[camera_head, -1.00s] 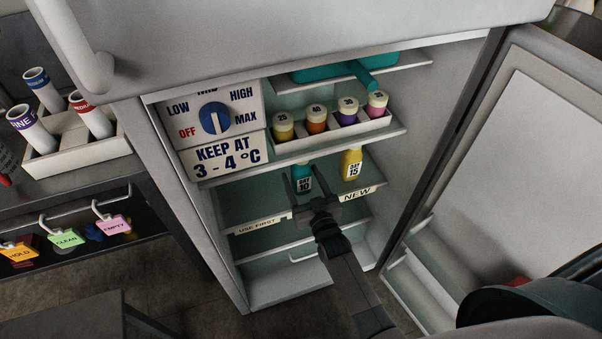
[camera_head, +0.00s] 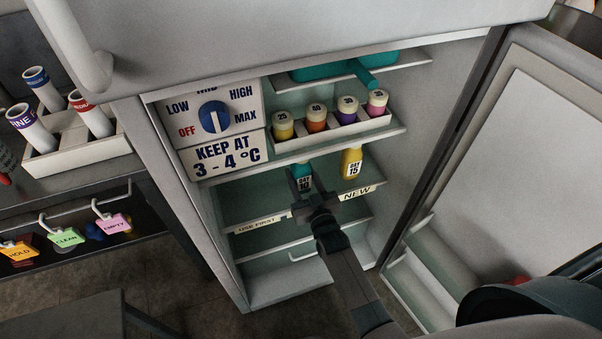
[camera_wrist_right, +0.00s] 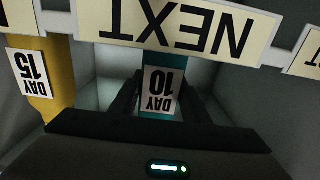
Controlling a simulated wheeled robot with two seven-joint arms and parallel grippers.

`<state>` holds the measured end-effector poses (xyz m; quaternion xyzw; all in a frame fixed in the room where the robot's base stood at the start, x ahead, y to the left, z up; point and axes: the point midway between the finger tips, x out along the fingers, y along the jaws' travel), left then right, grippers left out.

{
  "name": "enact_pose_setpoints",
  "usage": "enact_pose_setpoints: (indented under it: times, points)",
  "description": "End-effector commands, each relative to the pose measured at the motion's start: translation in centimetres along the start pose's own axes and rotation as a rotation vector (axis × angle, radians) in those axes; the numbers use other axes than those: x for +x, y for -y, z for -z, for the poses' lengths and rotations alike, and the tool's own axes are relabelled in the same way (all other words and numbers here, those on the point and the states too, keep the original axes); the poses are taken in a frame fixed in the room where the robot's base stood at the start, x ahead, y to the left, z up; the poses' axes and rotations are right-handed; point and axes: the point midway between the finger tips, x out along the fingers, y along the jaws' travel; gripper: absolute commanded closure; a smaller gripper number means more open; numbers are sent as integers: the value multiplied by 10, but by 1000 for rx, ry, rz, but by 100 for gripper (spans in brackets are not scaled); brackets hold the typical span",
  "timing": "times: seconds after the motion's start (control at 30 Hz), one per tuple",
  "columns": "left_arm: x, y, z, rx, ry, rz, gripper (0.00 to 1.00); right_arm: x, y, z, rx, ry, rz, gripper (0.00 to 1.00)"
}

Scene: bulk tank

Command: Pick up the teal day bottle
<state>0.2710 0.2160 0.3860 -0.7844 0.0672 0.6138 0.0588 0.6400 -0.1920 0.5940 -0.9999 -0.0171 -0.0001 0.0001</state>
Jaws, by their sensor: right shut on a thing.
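The teal day bottle (camera_head: 303,171), with a white "DAY 10" label, stands on the fridge shelf with the "USE FIRST" and "NEW" strips. My right gripper (camera_head: 304,180) reaches in from the front and is shut on it, one finger on each side. In the right wrist view, the teal bottle (camera_wrist_right: 178,68) and its upside-down label show between the dark fingers (camera_wrist_right: 160,92). The bottle's lower part is hidden by the gripper in the head view. My left gripper is not in view.
A yellow "DAY 15" bottle (camera_head: 351,163) stands close to the right on the same shelf. Above is a shelf with a white rack (camera_head: 345,133) of several capped bottles. The open fridge door (camera_head: 500,190) is at the right. A dial panel (camera_head: 214,117) is at the upper left.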

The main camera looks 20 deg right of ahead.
Motion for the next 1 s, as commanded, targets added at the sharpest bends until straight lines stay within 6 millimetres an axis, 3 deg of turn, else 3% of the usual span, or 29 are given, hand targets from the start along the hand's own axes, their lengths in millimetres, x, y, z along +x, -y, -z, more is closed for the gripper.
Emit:
enact_pose_setpoints:
  times: [0.27, 0.5, 0.67, 1.0]
  points:
    - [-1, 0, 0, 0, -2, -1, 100, 0, 0, 8, 0, -2, 0, 89]
    - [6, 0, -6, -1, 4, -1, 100, 0, 0, 40, 0, -5, 0, 89]
    - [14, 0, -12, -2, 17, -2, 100, -35, 0, 34, 0, 2, 0, 89]
    - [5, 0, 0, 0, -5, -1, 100, -117, 0, 34, 0, 2, 0, 89]
